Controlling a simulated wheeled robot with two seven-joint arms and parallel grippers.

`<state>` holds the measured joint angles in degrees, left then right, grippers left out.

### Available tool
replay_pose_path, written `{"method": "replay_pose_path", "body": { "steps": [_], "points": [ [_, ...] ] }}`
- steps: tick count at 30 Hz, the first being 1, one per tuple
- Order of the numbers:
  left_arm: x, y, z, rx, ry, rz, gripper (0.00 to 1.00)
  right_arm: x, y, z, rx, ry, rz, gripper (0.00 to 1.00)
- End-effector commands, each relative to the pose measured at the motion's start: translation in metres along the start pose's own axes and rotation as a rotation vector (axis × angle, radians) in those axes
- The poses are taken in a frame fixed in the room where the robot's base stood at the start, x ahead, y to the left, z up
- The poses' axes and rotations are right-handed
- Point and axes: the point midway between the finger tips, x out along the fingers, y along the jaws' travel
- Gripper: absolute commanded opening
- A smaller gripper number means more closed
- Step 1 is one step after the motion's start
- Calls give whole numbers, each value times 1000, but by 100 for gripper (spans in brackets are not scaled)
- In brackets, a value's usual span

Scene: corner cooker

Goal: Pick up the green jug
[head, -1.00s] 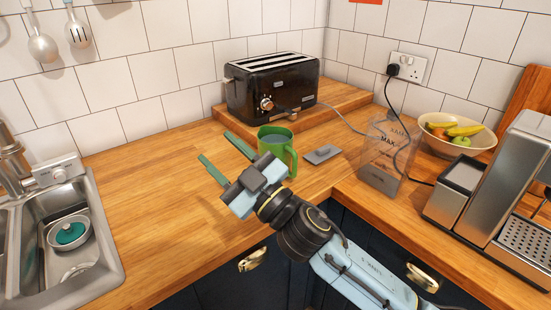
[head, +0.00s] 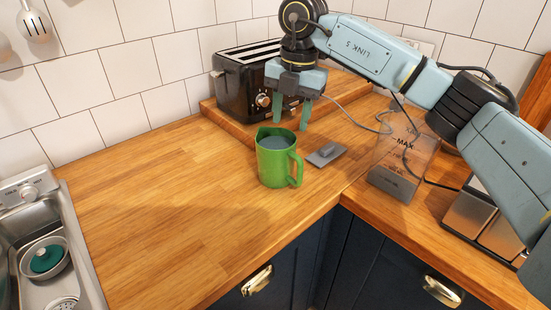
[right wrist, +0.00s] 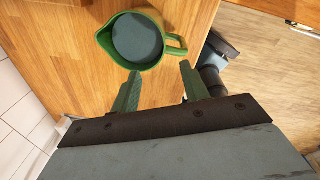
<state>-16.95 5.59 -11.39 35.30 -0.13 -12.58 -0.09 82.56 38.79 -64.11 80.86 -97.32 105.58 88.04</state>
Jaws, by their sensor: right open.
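The green jug (head: 274,165) stands upright on the wooden worktop, with its handle to the right and something grey-blue showing inside it. It also shows from above in the right wrist view (right wrist: 120,50), with its handle to the right. My right gripper (head: 290,128) is open and empty, pointing down above and just behind the jug, in front of the toaster. In the right wrist view its fingers (right wrist: 160,82) are spread apart and clear of the jug. My left gripper is not in view.
A black toaster (head: 235,95) stands on a raised wooden board behind. A small grey flat object (head: 326,154) lies right of the jug. A clear container (head: 398,170) and a coffee machine (head: 480,215) are further right. A sink (head: 50,235) is at left. The worktop left of the jug is clear.

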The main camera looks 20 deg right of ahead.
Motion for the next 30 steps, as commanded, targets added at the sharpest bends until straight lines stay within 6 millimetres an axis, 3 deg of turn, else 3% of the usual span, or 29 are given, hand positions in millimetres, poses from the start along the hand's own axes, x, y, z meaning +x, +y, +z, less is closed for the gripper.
{"method": "replay_pose_path", "body": {
  "steps": [4, 13, 23, 30],
  "points": [
    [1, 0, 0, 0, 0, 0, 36, 0, -12, 12, 49, -39, -48, 45],
    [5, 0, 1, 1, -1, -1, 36, 56, -15, 13, 47, -37, -50, 45],
    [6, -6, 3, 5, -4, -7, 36, 79, -15, 13, 45, -38, -48, 45],
    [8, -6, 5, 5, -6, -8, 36, 114, -16, 10, 46, -36, -48, 45]
  ]
}}
